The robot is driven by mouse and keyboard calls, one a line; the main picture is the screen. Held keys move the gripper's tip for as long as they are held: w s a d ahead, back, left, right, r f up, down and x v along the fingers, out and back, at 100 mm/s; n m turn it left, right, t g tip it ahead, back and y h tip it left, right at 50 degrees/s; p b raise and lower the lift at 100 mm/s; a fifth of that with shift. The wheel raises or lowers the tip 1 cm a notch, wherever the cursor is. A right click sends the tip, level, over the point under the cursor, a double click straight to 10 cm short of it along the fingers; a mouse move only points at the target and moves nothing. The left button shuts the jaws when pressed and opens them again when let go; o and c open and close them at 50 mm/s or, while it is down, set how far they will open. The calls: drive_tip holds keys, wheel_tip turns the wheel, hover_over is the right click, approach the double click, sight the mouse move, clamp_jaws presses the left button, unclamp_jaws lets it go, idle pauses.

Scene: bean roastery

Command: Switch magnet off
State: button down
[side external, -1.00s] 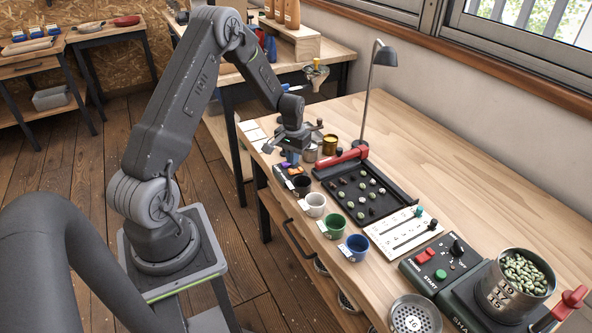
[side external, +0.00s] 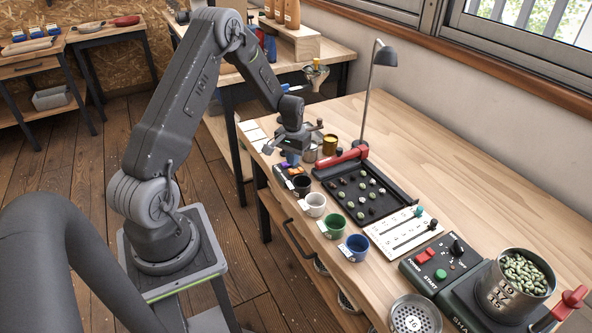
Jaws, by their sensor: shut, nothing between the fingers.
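My gripper (side external: 292,162) is shut and empty, pointing down at the left edge of the wooden bench. Its tips are just above or touching a small dark box with orange and purple parts (side external: 281,169); I cannot tell which. The gripper partly hides this box, and no magnet label can be read on it. A red-handled bar (side external: 342,158) lies across the far end of a black tray (side external: 393,198), to the right of my gripper. I cannot tell for sure which of these is the magnet or how its switch is set.
Black, white, green and blue cups (side external: 333,225) line the bench's front edge. Nearer are a slider panel (side external: 403,233), a control box (side external: 437,262) and a bean canister (side external: 508,292). The right of the bench is clear.

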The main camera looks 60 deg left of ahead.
drive_tip(key=shift+f, duration=1.45)
idle(0.6)
drive_tip(key=shift+r, duration=3.55)
drive_tip(key=s+d+r+m+t, duration=0.1)
drive_tip(key=s+d+r+m, duration=0.1)
drive_tip(key=d+r, duration=0.65)
drive_tip(key=s+d+r+m+t, duration=0.1)
drive_tip(key=s+d+r+t, duration=0.1)
drive_tip(key=d+r, duration=0.7)
drive_tip(key=s+d+r+m+t, duration=0.1)
drive_tip(key=s+d+r, duration=0.2)
drive_tip(key=s+d, duration=0.2)
drive_tip(key=s+d+r+m+t, duration=0.1)
drive_tip(key=s+d+r, duration=0.3)
drive_tip(key=s, duration=0.6)
drive_tip(key=shift+s+d+m+t, duration=0.15)
drive_tip(key=shift+d+m+t, duration=0.15)
drive_tip(key=shift+d+m, duration=0.15)
